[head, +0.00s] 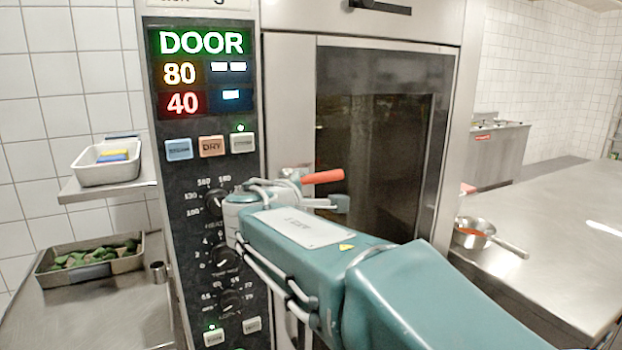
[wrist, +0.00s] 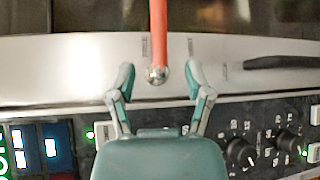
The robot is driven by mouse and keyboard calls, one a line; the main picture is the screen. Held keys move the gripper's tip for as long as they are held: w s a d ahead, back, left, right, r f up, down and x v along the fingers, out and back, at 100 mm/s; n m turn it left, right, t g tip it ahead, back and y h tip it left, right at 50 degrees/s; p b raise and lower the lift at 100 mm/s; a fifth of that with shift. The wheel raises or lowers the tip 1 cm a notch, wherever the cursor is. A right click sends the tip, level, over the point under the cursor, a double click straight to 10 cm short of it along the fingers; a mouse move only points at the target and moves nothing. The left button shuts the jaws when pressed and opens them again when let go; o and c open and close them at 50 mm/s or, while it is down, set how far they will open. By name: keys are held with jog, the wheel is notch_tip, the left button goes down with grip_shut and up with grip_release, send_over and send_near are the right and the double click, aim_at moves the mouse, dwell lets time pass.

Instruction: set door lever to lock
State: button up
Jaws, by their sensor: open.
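The door lever has an orange-red handle (head: 323,176) that points right, across the oven door's edge, in the head view. In the wrist view the handle (wrist: 158,30) runs up from a round metal pivot (wrist: 157,75) on the steel frame. My gripper (wrist: 160,72) is open, with one teal finger on each side of the pivot end. A gap shows between each finger and the lever. Small marks (wrist: 190,46) sit on the frame to the right of the lever. My arm hides the lever's base in the head view.
The oven door (head: 385,130) has a dark window and looks closed. The control panel (head: 205,175) beside it shows DOOR, 80 and 40, with knobs below. A black handle (wrist: 285,62) is right of the lever in the wrist view. A steel counter (head: 550,240) holds a pan (head: 475,233).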

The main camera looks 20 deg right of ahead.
aim_at(323, 179)
jog(key=d, duration=0.1)
jog(key=w+d, duration=0.2)
jog(key=d, duration=0.1)
jog(key=shift+f, duration=0.2)
jog(key=x, duration=0.6)
jog(key=shift+w+a+f, duration=0.1)
jog(key=shift+w+a, duration=0.05)
jog(key=shift+w, duration=0.35)
jog(key=shift+w+d, duration=0.1)
jog(key=shift+d, duration=0.35)
jog(key=shift+a, duration=0.15)
grip_shut()
